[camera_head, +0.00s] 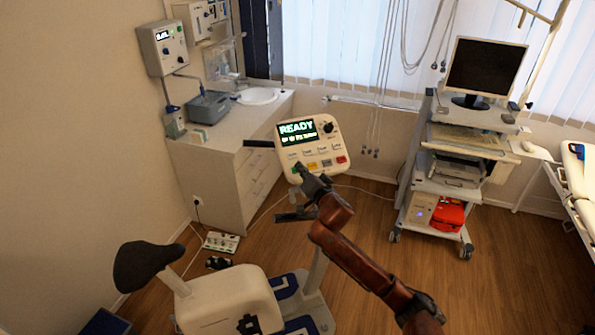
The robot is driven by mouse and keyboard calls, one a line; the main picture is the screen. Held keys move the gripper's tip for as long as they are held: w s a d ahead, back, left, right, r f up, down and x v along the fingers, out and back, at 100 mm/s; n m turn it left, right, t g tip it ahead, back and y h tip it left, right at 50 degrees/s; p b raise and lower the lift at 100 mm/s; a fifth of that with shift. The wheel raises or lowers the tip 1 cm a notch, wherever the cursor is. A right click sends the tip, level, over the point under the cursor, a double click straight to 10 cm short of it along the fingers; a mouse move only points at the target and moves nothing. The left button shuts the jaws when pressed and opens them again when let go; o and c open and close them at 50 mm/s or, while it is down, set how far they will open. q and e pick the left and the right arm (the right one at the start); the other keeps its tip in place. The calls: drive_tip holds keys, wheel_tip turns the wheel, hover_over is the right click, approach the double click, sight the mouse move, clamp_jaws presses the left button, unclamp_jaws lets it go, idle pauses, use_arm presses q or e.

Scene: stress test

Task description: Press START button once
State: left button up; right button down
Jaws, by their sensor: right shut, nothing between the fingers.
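A cream console (330,140) stands on an exercise bike, with a lit screen (297,131) reading READY and a dark knob at its upper right. My left gripper is not in view.
The bike's dark seat (146,265) and cream body (230,300) are at the lower left. A cabinet with a sink (257,96) stands behind. A wheeled cart (447,185) with a monitor (486,67) is at the right.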

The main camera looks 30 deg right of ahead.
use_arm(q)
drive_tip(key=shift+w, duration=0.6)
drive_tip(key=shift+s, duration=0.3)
use_arm(e)
drive_tip(key=shift+f, duration=0.15)
drive_tip(key=shift+w+f, duration=0.2)
drive_tip(key=shift+w, duration=0.05)
drive_tip(key=shift+w+f, duration=0.2)
drive_tip(key=shift+f, duration=0.1)
idle(1.2)
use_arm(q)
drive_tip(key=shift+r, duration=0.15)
use_arm(e)
drive_tip(key=shift+r, duration=0.1)
use_arm(q)
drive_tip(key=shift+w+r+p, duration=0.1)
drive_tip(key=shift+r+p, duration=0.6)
drive_tip(key=shift+p, duration=0.1)
use_arm(e)
drive_tip(key=shift+s+r, duration=0.45)
drive_tip(key=shift+r, duration=0.05)
